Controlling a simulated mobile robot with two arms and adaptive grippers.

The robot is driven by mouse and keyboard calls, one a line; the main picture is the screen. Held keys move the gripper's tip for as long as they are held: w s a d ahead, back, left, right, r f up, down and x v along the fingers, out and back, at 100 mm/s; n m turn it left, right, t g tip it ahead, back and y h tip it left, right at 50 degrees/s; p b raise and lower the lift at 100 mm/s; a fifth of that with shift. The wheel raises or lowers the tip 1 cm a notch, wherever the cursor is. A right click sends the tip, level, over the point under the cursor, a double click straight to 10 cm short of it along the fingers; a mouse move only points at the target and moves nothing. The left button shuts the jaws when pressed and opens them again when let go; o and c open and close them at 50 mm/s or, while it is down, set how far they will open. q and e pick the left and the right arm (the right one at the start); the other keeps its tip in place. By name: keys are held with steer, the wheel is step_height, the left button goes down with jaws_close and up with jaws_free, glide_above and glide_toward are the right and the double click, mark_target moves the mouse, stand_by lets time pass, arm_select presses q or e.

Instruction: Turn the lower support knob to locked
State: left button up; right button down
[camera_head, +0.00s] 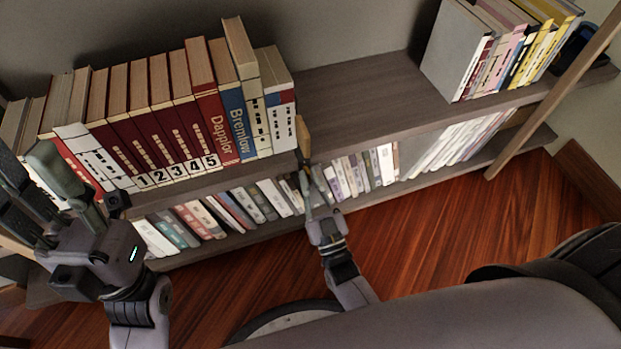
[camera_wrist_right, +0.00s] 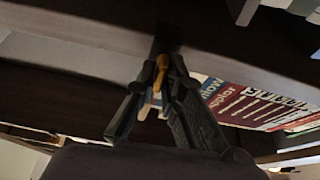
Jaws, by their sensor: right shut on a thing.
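A small tan-orange knob (camera_head: 303,136) shows at the front edge of the upper shelf, just right of the row of books. My right gripper (camera_head: 304,172) reaches up to it from below. In the right wrist view the fingers of my right gripper (camera_wrist_right: 162,66) are shut on the yellow-orange knob (camera_wrist_right: 161,73), under the dark shelf edge. The fingers cover part of the knob, and I cannot read any lock marking. My left gripper (camera_head: 38,185) is at the left, in front of the books, with its fingers apart and nothing visible between them.
The upper shelf (camera_head: 360,97) holds a row of numbered books (camera_head: 150,120) at left and more books (camera_head: 500,45) at right, with a bare stretch between. A lower shelf (camera_head: 200,246) holds another row. A slanted wooden post (camera_head: 555,90) stands at right. The wood floor (camera_head: 430,235) in front is clear.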

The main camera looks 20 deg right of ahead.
steer(key=shift+m, duration=0.6)
steer(key=c, duration=1.7)
jaws_free()
steer(key=v, duration=1.2)
steer(key=shift+s+a, duration=0.1)
steer(key=shift+a, duration=0.1)
